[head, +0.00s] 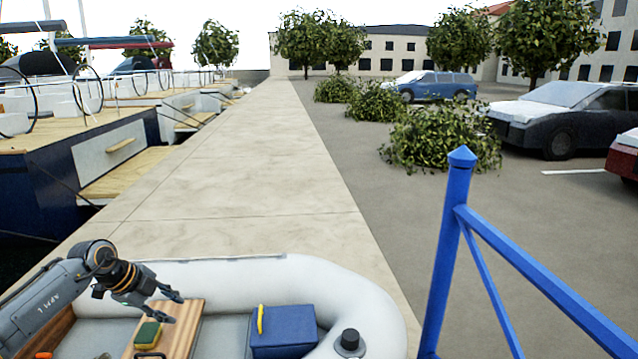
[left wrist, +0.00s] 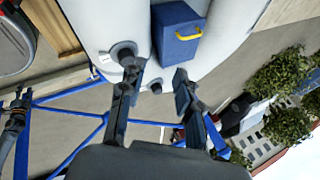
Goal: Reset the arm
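My left arm comes in from the left in the head view. Its gripper (head: 177,310) is over the wooden board (head: 185,335) in the inflatable boat, with the two fingers spread and nothing between them. In the left wrist view the same gripper (left wrist: 157,72) shows two fingers apart and empty. A dark jointed part at the left edge of that view may be my right gripper (left wrist: 17,108), but its fingers are too small to judge. My right arm does not show in the head view.
A green and yellow sponge (head: 148,335) lies on the board. A blue box (head: 285,335) with a yellow handle sits right of it inside the grey boat tube (head: 370,310). A blue railing (head: 447,260) stands at the right. The pale quay (head: 240,190) beyond is clear.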

